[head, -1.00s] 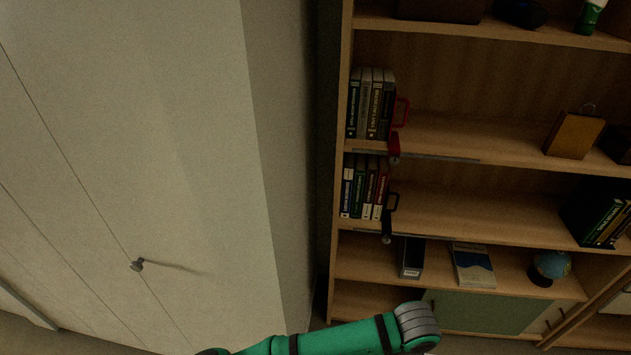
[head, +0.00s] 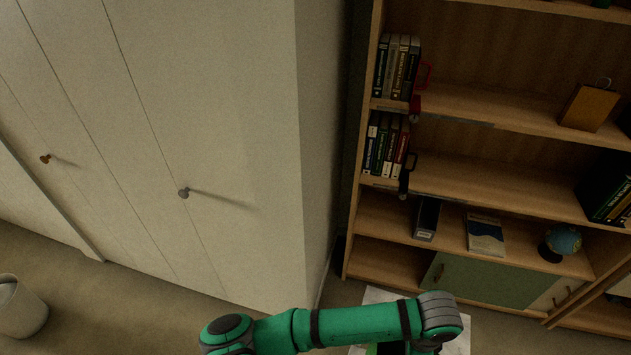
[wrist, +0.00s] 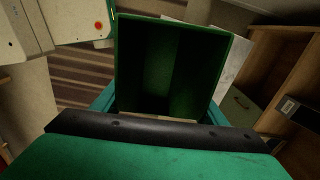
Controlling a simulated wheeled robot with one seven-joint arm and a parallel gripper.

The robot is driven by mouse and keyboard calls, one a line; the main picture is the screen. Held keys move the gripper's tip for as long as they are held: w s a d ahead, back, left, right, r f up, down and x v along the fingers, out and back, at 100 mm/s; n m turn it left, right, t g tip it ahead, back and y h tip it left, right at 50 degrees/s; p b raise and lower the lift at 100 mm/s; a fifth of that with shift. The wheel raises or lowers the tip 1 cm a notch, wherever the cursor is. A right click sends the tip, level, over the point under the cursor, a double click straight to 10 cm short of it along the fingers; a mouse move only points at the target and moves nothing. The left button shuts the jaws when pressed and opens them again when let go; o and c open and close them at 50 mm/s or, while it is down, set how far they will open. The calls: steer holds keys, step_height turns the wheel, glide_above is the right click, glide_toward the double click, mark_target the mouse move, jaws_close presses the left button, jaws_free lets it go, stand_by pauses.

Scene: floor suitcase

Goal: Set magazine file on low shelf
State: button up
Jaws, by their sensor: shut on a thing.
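The magazine file (wrist: 140,60) is a dark green, open box in the wrist view, its empty inside facing the camera. My gripper (wrist: 160,116) is shut on its near end, with teal fingers at both sides. In the head view my green arm crosses the bottom and hides most of the gripper and file. The bookcase stands beyond it at right. Its lower shelf (head: 509,249) carries a dark upright file box (head: 427,220), a flat book (head: 485,235) and a globe (head: 562,242). Below it at left is an open bay (head: 385,262).
A green cabinet door (head: 485,284) sits right of the bay. A tall pale wardrobe (head: 240,130) stands close at left. A white bin (head: 20,308) is at far left. A pale, sheet-like surface (head: 380,295) lies behind my arm. A striped rug (wrist: 85,80) shows in the wrist view.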

steer(key=w+a+f+n, duration=0.6)
steer(key=w+a+n, duration=0.1)
steer(key=w+n, duration=0.25)
steer(key=w+a+f+n, duration=0.3)
steer(key=a+f+n, duration=0.25)
steer(key=a, duration=0.25)
steer(key=w+a+f+n, duration=0.3)
steer(key=a+f+n, duration=0.1)
steer(key=a+n, duration=0.25)
steer(key=shift+w+d+r, duration=0.75)
steer(key=shift+w+r, duration=0.45)
steer(key=shift+w, duration=1.1)
steer(key=shift+m, duration=0.35)
steer(key=shift+s+a+f, duration=0.45)
steer(key=shift+s+f, duration=0.05)
steer(key=shift+s, duration=0.2)
steer(key=shift+s+a+f, duration=0.45)
steer(key=shift+s+a, duration=0.05)
steer(key=shift+s, duration=0.2)
steer(key=shift+s+a+f, duration=0.45)
steer(key=shift+s+f, duration=0.05)
steer(key=shift+s, duration=0.2)
